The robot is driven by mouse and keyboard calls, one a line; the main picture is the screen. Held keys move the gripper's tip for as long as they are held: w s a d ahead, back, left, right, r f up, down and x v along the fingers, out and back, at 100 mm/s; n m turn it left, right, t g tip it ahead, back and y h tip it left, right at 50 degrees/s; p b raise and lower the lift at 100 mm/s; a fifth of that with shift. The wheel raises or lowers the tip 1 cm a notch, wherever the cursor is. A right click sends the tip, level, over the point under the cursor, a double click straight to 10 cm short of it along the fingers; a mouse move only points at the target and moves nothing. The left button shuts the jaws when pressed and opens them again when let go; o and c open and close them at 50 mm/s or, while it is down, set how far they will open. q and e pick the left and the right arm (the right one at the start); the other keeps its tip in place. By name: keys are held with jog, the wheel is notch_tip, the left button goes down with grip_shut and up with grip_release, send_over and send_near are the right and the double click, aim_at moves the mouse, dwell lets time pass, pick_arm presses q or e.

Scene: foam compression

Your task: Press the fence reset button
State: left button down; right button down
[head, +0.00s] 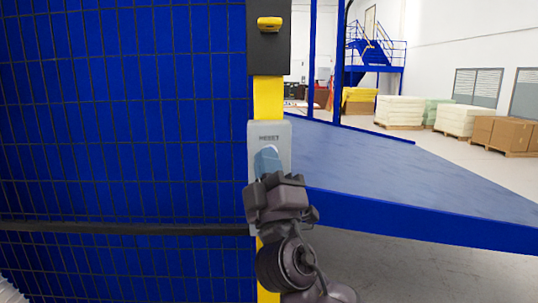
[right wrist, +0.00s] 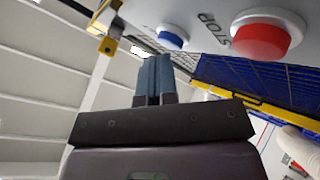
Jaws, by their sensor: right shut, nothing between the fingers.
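The grey control panel (head: 284,134) with the word RESET is mounted on the yellow fence post (head: 268,98) in the head view. My right gripper (head: 268,156) is shut and empty in front of the panel, just below that word, and hides the buttons there. In the right wrist view, a blue button (right wrist: 172,38) with a pale base sits beyond and slightly right of my shut fingertips (right wrist: 153,62). A gap shows between them. A red button (right wrist: 262,40) beside the word STOP is further right on the same panel. My left gripper is not in view.
Blue mesh fence (head: 120,120) fills the left, with a dark rail (head: 120,229) across it. A black box with a yellow handle-like part (head: 269,24) is above the panel. A blue-edged surface (head: 400,180) extends right behind the post. Pallets of stacked goods (head: 400,111) stand far back.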

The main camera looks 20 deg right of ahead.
jog(key=s+a, duration=0.1)
jog(key=s, duration=0.5)
jog(key=shift+a+p, duration=0.3)
jog(key=shift+a, duration=0.05)
dwell(0.3)
jog(key=shift+w+h, duration=0.1)
jog(key=shift+h, duration=0.2)
